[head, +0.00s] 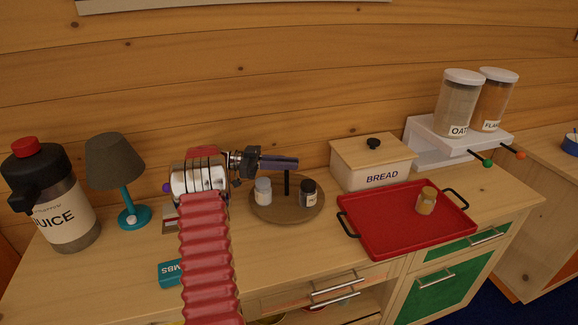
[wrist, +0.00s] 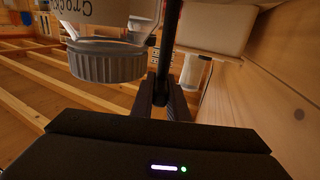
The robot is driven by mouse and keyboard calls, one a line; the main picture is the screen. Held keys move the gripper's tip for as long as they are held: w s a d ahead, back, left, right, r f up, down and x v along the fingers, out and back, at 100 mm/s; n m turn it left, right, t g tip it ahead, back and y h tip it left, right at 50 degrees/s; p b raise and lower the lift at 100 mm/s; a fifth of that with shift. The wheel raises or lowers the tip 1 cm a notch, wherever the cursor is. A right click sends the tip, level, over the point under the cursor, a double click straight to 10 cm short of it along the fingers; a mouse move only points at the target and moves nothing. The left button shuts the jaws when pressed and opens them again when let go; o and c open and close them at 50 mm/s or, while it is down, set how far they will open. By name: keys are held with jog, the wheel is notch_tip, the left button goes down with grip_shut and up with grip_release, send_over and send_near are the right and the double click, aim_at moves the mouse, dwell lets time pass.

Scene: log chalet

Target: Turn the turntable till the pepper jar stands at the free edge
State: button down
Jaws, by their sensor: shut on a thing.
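The turntable (head: 282,213) is a round brown disc on the counter with a dark upright post (head: 287,186) at its middle. A pale jar with a grey lid (head: 263,192) stands on its left side, and a dark jar with a black lid and white label (head: 308,194) on its right. The labels are too small to tell which is pepper. My gripper (head: 292,163) reaches in from the left at the post's top. In the wrist view its fingers (wrist: 161,98) are shut on the dark post (wrist: 170,55). A grey-lidded jar (wrist: 106,60) shows close beside them.
A red tray (head: 385,235) with an amber jar (head: 426,201) lies to the right. A bread box (head: 372,165) stands behind, at the wall. A lamp (head: 118,160), a juice jug (head: 55,205) and a teal box (head: 170,273) are at left. Bare counter lies in front of the turntable.

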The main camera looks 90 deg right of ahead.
jog(key=shift+w+f, duration=0.1)
jog(key=shift+w, duration=0.1)
jog(key=c, duration=1.9)
grip_release()
jog(key=shift+o, duration=0.9)
jog(key=shift+s, duration=0.1)
notch_tip(320, 180, up, 10)
